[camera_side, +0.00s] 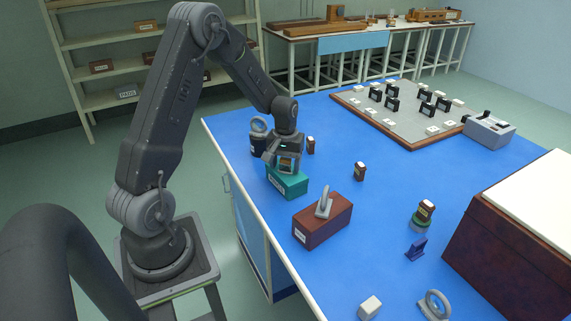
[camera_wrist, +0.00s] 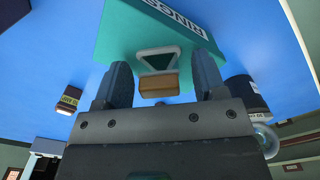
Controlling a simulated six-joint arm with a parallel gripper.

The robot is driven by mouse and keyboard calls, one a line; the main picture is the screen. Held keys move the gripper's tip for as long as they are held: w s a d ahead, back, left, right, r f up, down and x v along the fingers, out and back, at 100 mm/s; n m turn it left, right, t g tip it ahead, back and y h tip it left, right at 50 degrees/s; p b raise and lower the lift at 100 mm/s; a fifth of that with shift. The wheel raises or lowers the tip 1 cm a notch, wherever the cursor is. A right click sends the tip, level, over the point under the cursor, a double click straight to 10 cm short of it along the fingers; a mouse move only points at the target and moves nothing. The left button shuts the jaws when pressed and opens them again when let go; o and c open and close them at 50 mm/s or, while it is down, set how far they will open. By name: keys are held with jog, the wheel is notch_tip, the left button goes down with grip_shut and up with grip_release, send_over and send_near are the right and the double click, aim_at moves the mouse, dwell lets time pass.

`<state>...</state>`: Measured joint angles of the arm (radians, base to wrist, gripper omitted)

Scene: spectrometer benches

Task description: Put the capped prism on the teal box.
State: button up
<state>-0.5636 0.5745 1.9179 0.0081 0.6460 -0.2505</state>
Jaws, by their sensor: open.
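The teal box (camera_side: 288,183) stands near the left edge of the blue bench, and it fills the top middle of the wrist view (camera_wrist: 130,35) with a white label. The capped prism shows in the wrist view as a dark triangular piece with pale edges and a tan cap (camera_wrist: 158,86). It is between the fingers, over the top of the teal box, and looks to rest there. In the side view it is mostly hidden by my gripper. My gripper (camera_side: 286,166) is right above the teal box, open, with one finger on each side of the prism (camera_wrist: 165,85).
A dark round holder with a ring (camera_side: 258,130) stands close behind the gripper. A maroon box (camera_side: 322,222) with a grey piece on it is in front. Small dark blocks (camera_side: 359,171) stand to the right. A board (camera_side: 400,115) lies at the back.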

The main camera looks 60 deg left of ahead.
aim_at(286, 159)
notch_tip(286, 159, up, 11)
jog(key=shift+r, duration=0.2)
jog(key=s+d+r+m+t, duration=0.1)
jog(key=s+d+r+m, duration=0.15)
jog(key=d+r, duration=0.35)
jog(key=s+d+r+m+t, duration=0.2)
jog(key=s+d+r, duration=0.2)
jog(key=d, duration=0.4)
jog(key=s+d+r+m+t, duration=0.1)
jog(key=s+d+m, duration=0.3)
jog(key=s+d, duration=0.5)
jog(key=shift+s+r+m+t, duration=0.25)
jog(key=shift+s+m+t, duration=0.1)
jog(key=shift+s+t, duration=0.5)
